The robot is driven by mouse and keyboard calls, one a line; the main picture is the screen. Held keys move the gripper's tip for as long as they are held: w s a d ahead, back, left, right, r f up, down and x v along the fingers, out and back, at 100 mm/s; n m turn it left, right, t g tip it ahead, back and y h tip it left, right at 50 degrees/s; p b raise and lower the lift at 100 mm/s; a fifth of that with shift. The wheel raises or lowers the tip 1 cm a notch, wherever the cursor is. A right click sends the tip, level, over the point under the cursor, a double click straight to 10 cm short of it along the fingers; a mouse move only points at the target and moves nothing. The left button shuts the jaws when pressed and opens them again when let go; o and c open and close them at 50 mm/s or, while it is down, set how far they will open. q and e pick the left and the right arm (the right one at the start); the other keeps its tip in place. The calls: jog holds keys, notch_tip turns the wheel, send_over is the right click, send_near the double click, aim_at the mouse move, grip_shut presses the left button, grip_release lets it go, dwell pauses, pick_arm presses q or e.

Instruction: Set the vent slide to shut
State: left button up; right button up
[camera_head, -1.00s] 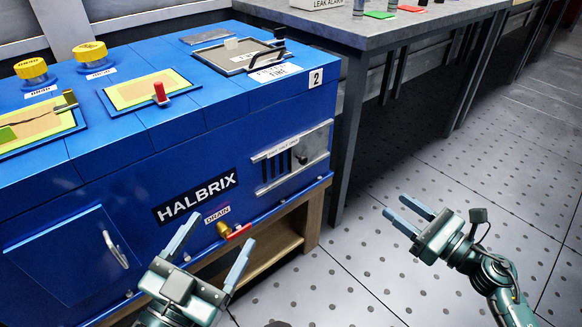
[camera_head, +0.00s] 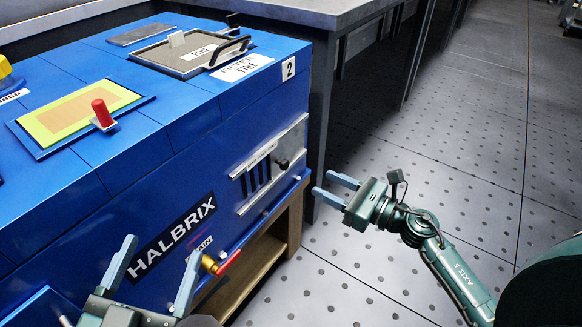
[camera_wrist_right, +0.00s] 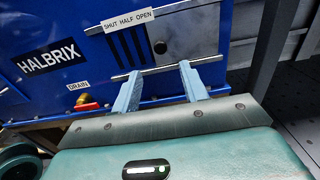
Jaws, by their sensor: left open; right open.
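The vent slide (camera_head: 283,164) is a grey metal plate with a small dark knob, set on the blue machine's right front beside dark vent slots (camera_head: 257,178). In the right wrist view the vent slide (camera_wrist_right: 182,25) and its knob show under a label strip (camera_wrist_right: 128,19) reading SHUT HALF OPEN. The slots are uncovered, with the plate to their right. My right gripper (camera_head: 329,188) is open and empty, to the right of the slide and apart from it. Its fingers also show in the right wrist view (camera_wrist_right: 160,85), below the slide. My left gripper (camera_head: 155,275) is open and empty near the HALBRIX label.
A drain valve (camera_head: 216,264) with a red handle sticks out low on the machine front. A rail (camera_head: 270,221) runs along the lower front edge. A grey table (camera_head: 318,14) stands behind the machine.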

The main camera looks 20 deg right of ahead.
aim_at(287, 166)
pick_arm(q)
jog(key=shift+b, duration=0.35)
pick_arm(e)
jog(key=x, duration=1)
grip_shut()
